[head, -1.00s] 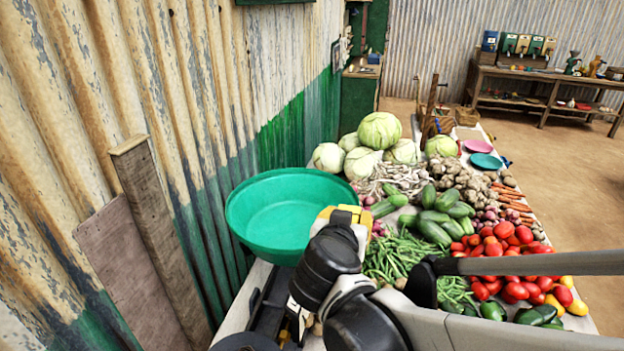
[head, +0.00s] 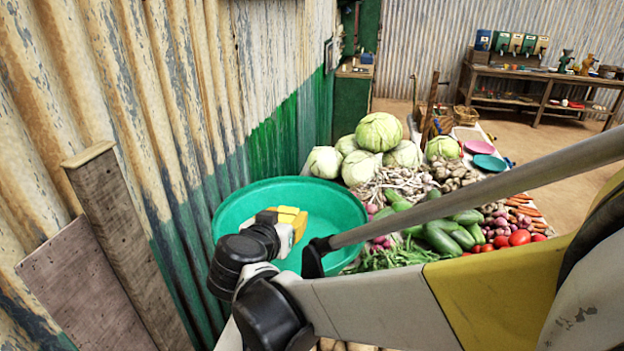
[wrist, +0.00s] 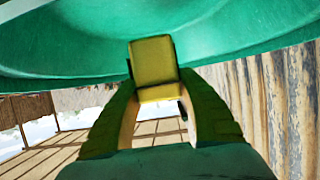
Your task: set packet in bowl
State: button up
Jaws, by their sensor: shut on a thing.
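The bowl is a wide green basin (head: 335,205) at the left end of the produce table, beside the corrugated wall. It also fills the top of the wrist view (wrist: 60,45). My gripper (head: 283,219) is over the bowl in the head view. In the wrist view my gripper (wrist: 156,98) has its two fingers closed on a small yellow packet (wrist: 152,62), with the bowl's green surface behind it. In the head view, the packet and the yellow fingers are hard to tell apart. Whether the packet touches the bowl cannot be told.
Cabbages (head: 380,132) stand behind the bowl. Garlic, cucumbers (head: 441,238), green beans and tomatoes (head: 520,238) lie to its right. My arm crosses over the produce. The corrugated wall (head: 190,120) is close on the left, with planks (head: 125,240) leaning on it.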

jog(key=shift+a+f, duration=0.2)
jog(key=shift+f+b, duration=0.9)
jog(key=shift+f, duration=1)
